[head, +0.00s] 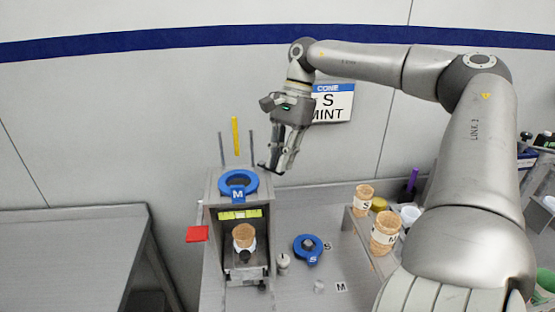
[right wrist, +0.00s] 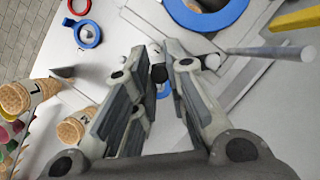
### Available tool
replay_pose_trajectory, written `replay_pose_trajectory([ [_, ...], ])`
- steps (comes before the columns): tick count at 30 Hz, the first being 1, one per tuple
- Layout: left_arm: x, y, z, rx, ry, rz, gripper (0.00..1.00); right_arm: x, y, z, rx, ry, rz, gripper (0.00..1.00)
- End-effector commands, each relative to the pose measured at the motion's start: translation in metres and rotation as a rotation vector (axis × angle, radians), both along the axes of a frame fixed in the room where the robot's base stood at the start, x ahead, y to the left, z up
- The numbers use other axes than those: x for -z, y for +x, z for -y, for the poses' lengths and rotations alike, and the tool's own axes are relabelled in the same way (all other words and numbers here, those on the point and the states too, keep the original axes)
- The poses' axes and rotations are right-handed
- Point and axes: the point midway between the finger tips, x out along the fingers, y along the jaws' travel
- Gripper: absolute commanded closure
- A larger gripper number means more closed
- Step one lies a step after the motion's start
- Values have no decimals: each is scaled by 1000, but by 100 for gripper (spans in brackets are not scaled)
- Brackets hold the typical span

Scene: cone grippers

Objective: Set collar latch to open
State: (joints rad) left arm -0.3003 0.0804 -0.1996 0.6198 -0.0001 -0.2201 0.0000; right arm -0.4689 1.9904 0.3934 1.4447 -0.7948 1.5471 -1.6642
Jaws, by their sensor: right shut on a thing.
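The grey machine (head: 212,215) stands on the bench and has a blue collar marked M (head: 253,181) on its top. The collar latch (right wrist: 158,74) shows in the right wrist view as a small dark knob between the finger pads. My right gripper (head: 274,167) reaches down to the machine's top right edge, just right of the blue collar. It is shut on the latch, with a narrow gap between its fingers. The fingers partly hide the latch, and I cannot tell its setting. My left gripper is not in view.
A cone (head: 244,235) stands inside the machine's bay. A red flag (head: 197,234) sticks out at its left. Upright rods, one yellow (head: 236,136), rise behind the collar. A blue ring marked S (head: 309,258) lies on the bench, with a cone rack at right.

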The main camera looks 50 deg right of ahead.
Motion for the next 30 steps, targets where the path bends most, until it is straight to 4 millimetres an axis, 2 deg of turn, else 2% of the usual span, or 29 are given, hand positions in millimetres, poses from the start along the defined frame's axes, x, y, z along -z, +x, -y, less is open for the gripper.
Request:
replay_pose_trajectory([
  [12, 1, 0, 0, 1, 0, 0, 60, 0, 4, 10, -199, -2, 2, 100],
  [29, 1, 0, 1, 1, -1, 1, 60, 0, 4, 11, -231, -1, 3, 100],
  [30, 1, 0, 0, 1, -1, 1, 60, 0, 4, 11, -230, -1, 2, 84],
])
